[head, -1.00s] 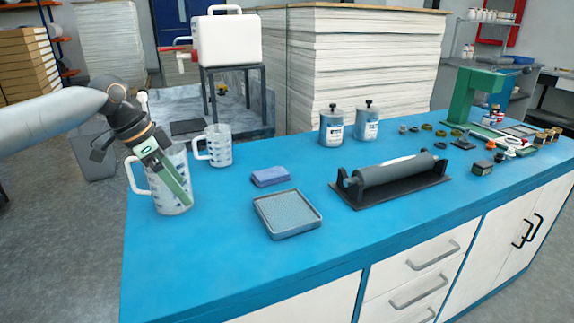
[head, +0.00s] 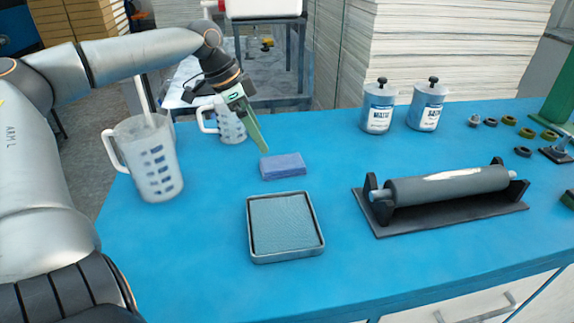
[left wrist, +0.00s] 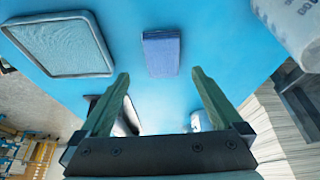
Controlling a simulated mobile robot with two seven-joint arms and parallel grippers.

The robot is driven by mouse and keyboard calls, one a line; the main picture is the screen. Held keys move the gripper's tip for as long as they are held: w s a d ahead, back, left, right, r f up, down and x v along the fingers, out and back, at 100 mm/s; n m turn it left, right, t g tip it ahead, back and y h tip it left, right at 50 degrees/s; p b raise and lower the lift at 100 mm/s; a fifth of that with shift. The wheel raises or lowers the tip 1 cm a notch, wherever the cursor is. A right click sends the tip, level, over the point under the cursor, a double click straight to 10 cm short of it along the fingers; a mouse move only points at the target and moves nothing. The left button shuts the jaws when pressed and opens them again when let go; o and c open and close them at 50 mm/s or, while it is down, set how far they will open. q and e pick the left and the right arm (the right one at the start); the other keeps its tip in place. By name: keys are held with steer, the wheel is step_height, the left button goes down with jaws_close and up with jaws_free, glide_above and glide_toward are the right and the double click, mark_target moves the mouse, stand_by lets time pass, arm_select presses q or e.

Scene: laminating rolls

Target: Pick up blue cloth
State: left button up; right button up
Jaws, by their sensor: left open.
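The blue cloth (head: 283,166) is a folded blue-violet block lying flat on the blue table (head: 215,285). My left gripper (head: 270,151) points down with its green fingers just behind and above the cloth's left end in the head view. In the left wrist view the cloth (left wrist: 161,52) lies ahead of the fingertips, roughly centred between the spread fingers of the left gripper (left wrist: 159,76). The gripper is open and empty, and does not appear to touch the cloth. My right gripper is not in view.
A shallow tray (head: 287,257) sits in front of the cloth. A large measuring jug (head: 155,165) and a smaller one (head: 232,126) stand to the left. A roller on a stand (head: 450,185) and two canisters (head: 378,108) (head: 426,106) are to the right.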

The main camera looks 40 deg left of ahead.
mark_target(276, 163)
arm_select(q)
steer(key=x, duration=0.3)
steer(key=shift+s+f+b, duration=0.1)
steer(key=shift+f+b, duration=0.05)
steer(key=shift+b, duration=0.15)
steer(key=shift+x, duration=0.95)
steer(key=b+x, duration=0.1)
steer(key=x, duration=0.2)
steer(key=shift+w+f+b, duration=0.25)
steer(key=shift+w+b, duration=0.05)
steer(key=shift+w+f, duration=0.15)
steer(key=shift+f, duration=0.15)
steer(key=c, duration=1.2)
steer(key=shift+o, duration=0.2)
steer(key=shift+r, duration=0.1)
